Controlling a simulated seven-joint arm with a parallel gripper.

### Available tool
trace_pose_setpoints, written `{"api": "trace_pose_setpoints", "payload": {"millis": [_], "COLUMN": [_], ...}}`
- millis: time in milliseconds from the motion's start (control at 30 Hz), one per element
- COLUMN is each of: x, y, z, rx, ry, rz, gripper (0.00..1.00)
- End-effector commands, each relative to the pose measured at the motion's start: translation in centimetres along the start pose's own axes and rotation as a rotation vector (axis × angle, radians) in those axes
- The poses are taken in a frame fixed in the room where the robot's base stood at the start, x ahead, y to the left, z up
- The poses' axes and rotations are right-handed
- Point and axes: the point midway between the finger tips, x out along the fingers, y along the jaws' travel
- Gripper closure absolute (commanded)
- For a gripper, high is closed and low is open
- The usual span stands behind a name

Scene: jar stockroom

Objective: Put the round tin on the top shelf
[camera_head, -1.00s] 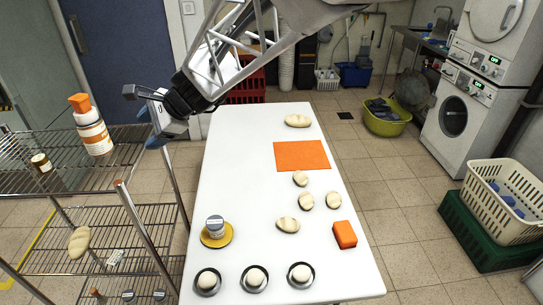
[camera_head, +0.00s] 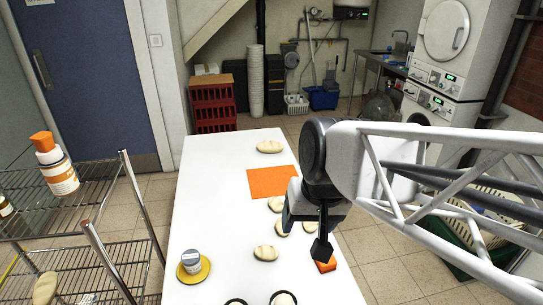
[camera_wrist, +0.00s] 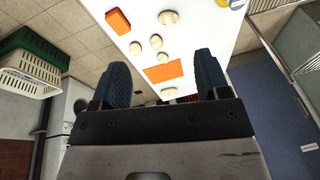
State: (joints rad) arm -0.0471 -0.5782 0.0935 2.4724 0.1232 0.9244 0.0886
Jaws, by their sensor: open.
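A small round tin (camera_head: 191,258) with a grey side and pale lid stands upright on a yellow saucer (camera_head: 203,273) at the table's near left. The saucer's edge shows at the top of the wrist view (camera_wrist: 238,4). The wire rack's top shelf (camera_head: 85,205) is at the left. My gripper (camera_head: 290,213) is over the table's right side, right of the tin and well apart from it. In the wrist view its two blue fingers (camera_wrist: 161,82) are spread with nothing between them.
A white bottle with an orange cap (camera_head: 60,172) stands on the top shelf. The table's left side is mostly clear.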

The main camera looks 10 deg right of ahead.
Motion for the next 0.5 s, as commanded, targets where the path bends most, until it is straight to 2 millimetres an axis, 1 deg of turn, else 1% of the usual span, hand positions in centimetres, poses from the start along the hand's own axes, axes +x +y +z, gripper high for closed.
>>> {"api": "trace_pose_setpoints", "payload": {"millis": [33,100,200,300,500], "x": [-0.1,-0.2,-0.3,-0.3,-0.3], "y": [1.2,2.5,3.6,4.1,4.1], "z": [0.9,1.9,2.8,3.2,3.3], "rx": [-0.023,-0.054,-0.083,-0.097,-0.099], "ry": [0.007,0.01,0.013,0.012,0.012], "rz": [0.031,0.068,0.102,0.118,0.12], "gripper": [0.31,0.31,0.31,0.31,0.31]}}
